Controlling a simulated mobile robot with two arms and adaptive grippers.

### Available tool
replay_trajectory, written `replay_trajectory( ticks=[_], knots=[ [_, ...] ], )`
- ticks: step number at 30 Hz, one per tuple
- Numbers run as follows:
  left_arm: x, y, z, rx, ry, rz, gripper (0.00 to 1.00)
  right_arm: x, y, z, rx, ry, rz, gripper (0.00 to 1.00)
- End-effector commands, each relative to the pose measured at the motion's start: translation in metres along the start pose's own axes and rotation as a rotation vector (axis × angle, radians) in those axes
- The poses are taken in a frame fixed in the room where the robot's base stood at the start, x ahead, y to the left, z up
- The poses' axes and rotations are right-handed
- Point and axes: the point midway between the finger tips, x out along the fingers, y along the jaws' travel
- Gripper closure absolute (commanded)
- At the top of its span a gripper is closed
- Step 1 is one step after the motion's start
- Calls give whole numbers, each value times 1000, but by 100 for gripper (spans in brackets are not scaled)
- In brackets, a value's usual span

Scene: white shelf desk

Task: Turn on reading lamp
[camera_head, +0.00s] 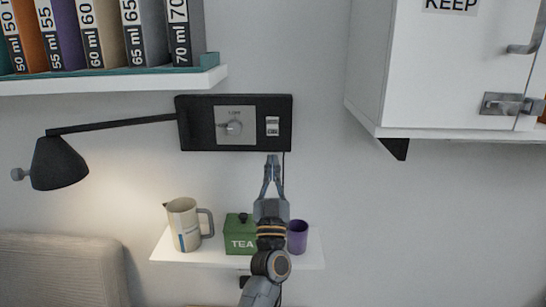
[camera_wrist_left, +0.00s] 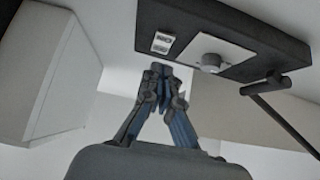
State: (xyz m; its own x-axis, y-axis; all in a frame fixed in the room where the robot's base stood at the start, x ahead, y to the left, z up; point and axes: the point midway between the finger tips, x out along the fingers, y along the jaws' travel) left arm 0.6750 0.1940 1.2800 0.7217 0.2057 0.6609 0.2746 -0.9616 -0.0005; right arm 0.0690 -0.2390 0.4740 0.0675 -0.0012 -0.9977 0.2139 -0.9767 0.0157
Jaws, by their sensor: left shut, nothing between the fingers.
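The black reading lamp (camera_head: 58,163) hangs on an arm at the left, with a warm glow on the wall below it. Its black wall panel (camera_head: 202,125) carries a round knob (camera_head: 234,128) on a square plate and a small white rocker switch (camera_head: 272,126). In the left wrist view the switch (camera_wrist_left: 162,43) and the knob (camera_wrist_left: 211,62) also show. My left gripper (camera_head: 273,158) is shut and empty, its fingertips just below the panel under the switch. In the left wrist view the fingertips (camera_wrist_left: 160,70) appear below the switch. Contact cannot be told. My right gripper is not seen.
A small white shelf (camera_head: 170,246) below holds a pitcher (camera_head: 184,225), a green tea box (camera_head: 239,236) and a purple cup (camera_head: 298,237). A binder shelf (camera_head: 110,82) is upper left. A white cabinet (camera_head: 440,70) is at the right.

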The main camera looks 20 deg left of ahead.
Motion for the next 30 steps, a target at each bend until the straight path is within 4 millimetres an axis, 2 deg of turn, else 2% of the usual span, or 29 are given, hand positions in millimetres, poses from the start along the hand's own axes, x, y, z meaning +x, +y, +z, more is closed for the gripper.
replay_trajectory(
  ticks=[3, 9, 13, 19, 26, 29, 30],
  knots=[
    [-23, 0, 6, -1, -3, 1, 100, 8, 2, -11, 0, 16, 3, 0],
    [-52, 0, 12, -1, -2, 0, 100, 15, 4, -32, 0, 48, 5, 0],
    [-61, 0, 12, 0, 0, 1, 100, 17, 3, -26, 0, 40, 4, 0],
    [-63, 0, 12, 0, 1, 0, 100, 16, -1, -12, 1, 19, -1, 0],
    [-65, 1, 13, -1, -9, 13, 100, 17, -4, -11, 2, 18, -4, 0],
    [-78, 8, 23, -5, -61, 81, 100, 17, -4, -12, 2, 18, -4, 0],
    [-88, 12, 30, -9, -102, 129, 100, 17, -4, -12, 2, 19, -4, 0]
  ],
)
